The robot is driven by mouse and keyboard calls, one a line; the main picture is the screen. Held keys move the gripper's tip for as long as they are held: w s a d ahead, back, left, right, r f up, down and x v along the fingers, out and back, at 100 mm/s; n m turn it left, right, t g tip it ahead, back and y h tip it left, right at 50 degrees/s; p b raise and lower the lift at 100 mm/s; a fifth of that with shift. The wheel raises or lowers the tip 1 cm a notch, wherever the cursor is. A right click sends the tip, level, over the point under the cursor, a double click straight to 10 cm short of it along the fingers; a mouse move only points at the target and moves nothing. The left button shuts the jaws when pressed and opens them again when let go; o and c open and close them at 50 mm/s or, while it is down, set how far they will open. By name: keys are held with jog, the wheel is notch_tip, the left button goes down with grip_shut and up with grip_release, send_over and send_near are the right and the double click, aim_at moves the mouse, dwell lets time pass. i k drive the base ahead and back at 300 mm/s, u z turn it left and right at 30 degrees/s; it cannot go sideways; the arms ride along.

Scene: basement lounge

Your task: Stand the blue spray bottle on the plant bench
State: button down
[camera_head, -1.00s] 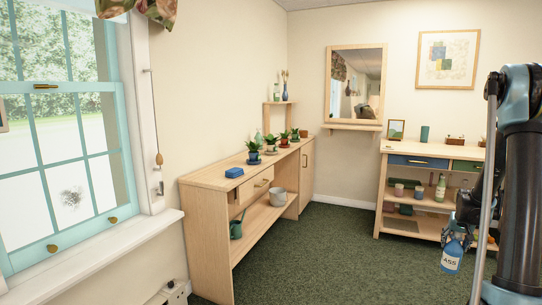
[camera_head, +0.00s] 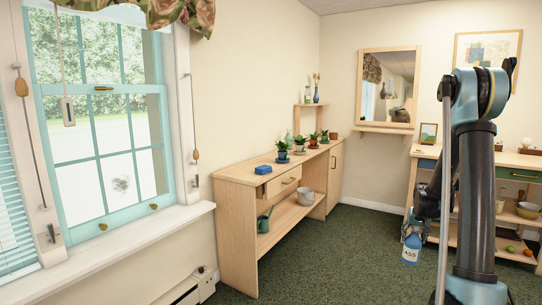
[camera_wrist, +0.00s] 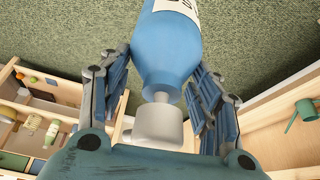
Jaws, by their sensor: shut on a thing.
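The blue spray bottle (camera_head: 411,251) hangs roughly upright below my gripper (camera_head: 418,230), clear of the bench, with its white label facing me. In the wrist view my gripper (camera_wrist: 165,88) has a finger on each side of the bottle (camera_wrist: 166,48), near its shoulder and pale top. The plant bench (camera_head: 236,174) is the long wooden bench along the left wall, well left of my gripper. Its top carries several potted plants (camera_head: 299,142) towards the back and a blue block (camera_head: 263,169) nearer the front.
The bench's lower shelf holds a green watering can (camera_head: 264,221) and a grey pot (camera_head: 306,197). A second wooden shelf unit (camera_head: 425,152) stands at the right behind my arm. Green carpet (camera_head: 340,255) between them is clear. A window sill (camera_head: 130,233) juts out at left.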

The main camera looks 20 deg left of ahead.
aim_at(253, 164)
jog(key=u, duration=0.6)
jog(key=i, duration=0.1)
jog(key=u, duration=0.45)
